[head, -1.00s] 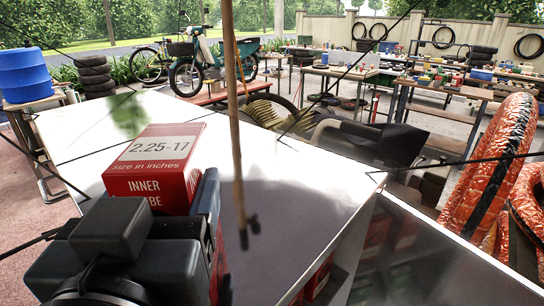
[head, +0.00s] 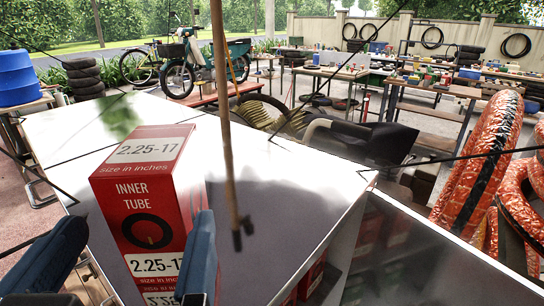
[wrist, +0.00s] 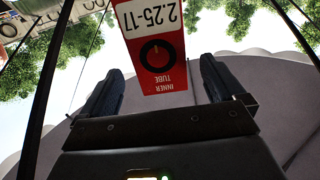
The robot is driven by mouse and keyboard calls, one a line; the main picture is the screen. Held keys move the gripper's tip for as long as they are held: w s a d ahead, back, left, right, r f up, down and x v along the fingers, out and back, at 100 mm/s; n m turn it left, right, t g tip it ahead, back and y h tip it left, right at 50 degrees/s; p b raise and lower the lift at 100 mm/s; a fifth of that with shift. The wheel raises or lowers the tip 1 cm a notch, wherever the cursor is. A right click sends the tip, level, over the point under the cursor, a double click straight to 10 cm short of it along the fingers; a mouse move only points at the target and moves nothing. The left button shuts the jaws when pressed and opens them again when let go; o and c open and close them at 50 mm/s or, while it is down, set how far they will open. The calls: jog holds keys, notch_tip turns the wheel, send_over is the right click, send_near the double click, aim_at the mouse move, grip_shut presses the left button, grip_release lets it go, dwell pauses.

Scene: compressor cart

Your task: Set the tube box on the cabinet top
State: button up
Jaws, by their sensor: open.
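The tube box (head: 140,210) is a tall red and white carton marked "INNER TUBE" and "2.25-17". It appears upright at the near left of the white cabinet top (head: 290,180); its base is hidden, so I cannot see the contact. My gripper (head: 140,225) is open, one blue-grey finger at the near left and one at the box's lower right. In the wrist view, my gripper (wrist: 160,70) has its fingers either side of the box (wrist: 155,45), with gaps showing on both sides. The box appears upside down there.
A thin brown stick (head: 228,130) hangs or stands in front of the cabinet top. A dark glossy panel (head: 410,260) lies lower right, beside orange-wrapped tyres (head: 480,160). Workbenches, a moped (head: 185,65) and a blue drum (head: 20,80) stand behind. The cabinet top's middle looks clear.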

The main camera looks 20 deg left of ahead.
jog(key=shift+p+v, duration=0.85)
jog(key=shift+v, duration=2)
